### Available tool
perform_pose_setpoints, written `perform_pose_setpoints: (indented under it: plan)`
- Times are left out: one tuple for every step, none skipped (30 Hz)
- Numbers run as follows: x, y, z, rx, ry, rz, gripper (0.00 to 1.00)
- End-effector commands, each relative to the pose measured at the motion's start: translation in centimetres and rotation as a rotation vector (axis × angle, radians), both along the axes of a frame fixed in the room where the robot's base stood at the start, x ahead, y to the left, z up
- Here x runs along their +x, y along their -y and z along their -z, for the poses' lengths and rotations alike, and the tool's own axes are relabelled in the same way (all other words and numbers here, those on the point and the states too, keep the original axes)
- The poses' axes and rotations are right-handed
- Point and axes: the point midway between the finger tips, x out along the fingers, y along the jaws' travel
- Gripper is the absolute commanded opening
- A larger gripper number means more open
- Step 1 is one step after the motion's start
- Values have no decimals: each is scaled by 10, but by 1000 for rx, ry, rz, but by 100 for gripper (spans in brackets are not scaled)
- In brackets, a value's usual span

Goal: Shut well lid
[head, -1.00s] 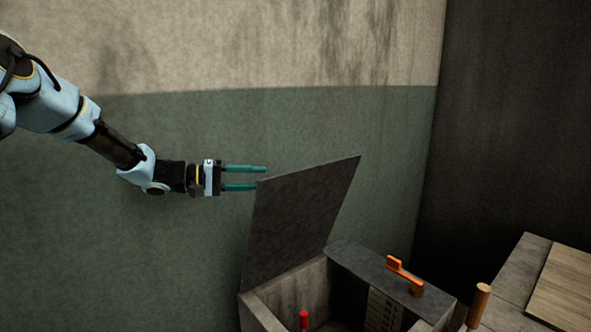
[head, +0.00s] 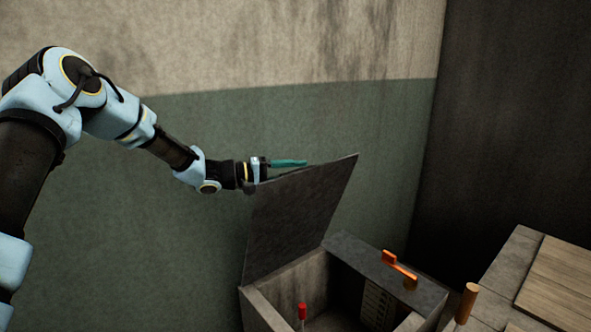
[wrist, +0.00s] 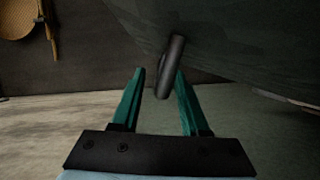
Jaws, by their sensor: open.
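The grey well lid (head: 303,218) stands open, tilted up from the left side of the box-like well (head: 263,308) in the head view. My gripper (head: 290,165) is at the lid's upper left edge, on its far side. One teal finger shows above the edge; the other is hidden behind the lid. In the wrist view, my gripper's two fingers (wrist: 158,75) are spread apart. A dark rounded bar (wrist: 171,70) lies between or just beyond the fingertips. I cannot tell whether it touches them or is part of the lid.
A grey panel with an orange handle (head: 400,270) covers the well's right part. A red-topped stick (head: 302,312) stands inside the well. A counter with a wooden board (head: 560,283) is at right. The green and cream wall (head: 200,220) is behind. A round tan object (wrist: 17,18) shows in the wrist view.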

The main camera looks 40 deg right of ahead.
Motion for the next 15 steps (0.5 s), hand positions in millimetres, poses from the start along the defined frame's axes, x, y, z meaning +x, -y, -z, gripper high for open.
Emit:
perform_pose_setpoints:
  plan:
    - [0,0,0,0,0,0,45]
    - [0,0,0,0,0,0,45]
    - [0,0,0,0,0,0,45]
    - [0,0,0,0,0,0,45]
    - [0,0,0,0,0,0,45]
    - [0,0,0,0,0,0,42]
    - [0,0,0,0,0,0,39]
    - [0,0,0,0,0,0,36]
    - [0,0,0,0,0,0,31]
    - [0,0,0,0,0,0,28]
    - [0,0,0,0,0,0,24]
    - [0,0,0,0,0,0,20]
    - [0,0,0,0,0,0,16]
    - [0,0,0,0,0,0,13]
    - [0,0,0,0,0,0,9]
